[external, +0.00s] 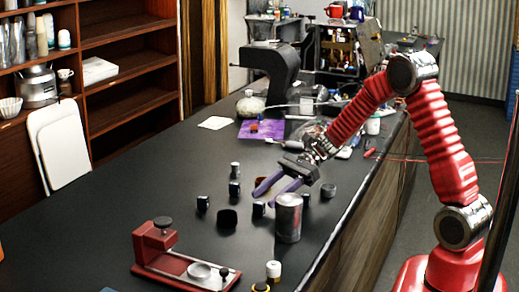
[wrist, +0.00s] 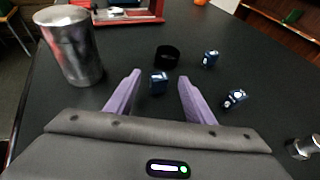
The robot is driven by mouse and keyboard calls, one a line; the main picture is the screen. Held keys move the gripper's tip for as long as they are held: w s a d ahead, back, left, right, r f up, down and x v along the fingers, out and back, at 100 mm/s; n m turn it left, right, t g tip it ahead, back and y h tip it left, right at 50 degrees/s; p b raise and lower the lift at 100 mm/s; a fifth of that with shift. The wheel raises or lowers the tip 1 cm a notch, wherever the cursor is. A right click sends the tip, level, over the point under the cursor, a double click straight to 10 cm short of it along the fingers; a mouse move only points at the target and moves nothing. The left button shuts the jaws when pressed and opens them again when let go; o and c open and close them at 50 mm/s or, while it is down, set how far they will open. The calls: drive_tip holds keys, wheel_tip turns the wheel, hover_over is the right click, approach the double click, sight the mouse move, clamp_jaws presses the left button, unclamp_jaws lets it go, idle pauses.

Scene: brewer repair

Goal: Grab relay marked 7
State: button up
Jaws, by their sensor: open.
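Small dark blue relays stand on the black bench. In the wrist view one relay (wrist: 158,84) sits between my purple fingers, another (wrist: 210,59) stands farther off to the right, and a third (wrist: 235,98) lies right of the right finger. Similar blocks show in the external view, at the left (external: 203,203), farther back (external: 235,189) and near my fingertips (external: 258,209). No number can be read, so I cannot tell which is marked 7. My gripper (wrist: 159,77) is open and empty, pointing down over the bench; it also shows in the external view (external: 264,198).
A silver can (wrist: 72,48) stands close left of my fingers. A black round cup (wrist: 167,56) sits just beyond the middle relay. A red device (external: 180,262) stands at the bench's near side. A dark brewer-like machine (external: 275,75) stands at the back. The left bench surface is clear.

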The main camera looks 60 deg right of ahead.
sight(260, 202)
drive_tip(key=x, duration=0.4)
drive_tip(key=shift+f, duration=0.1)
idle(0.4)
drive_tip(key=c, duration=1.1)
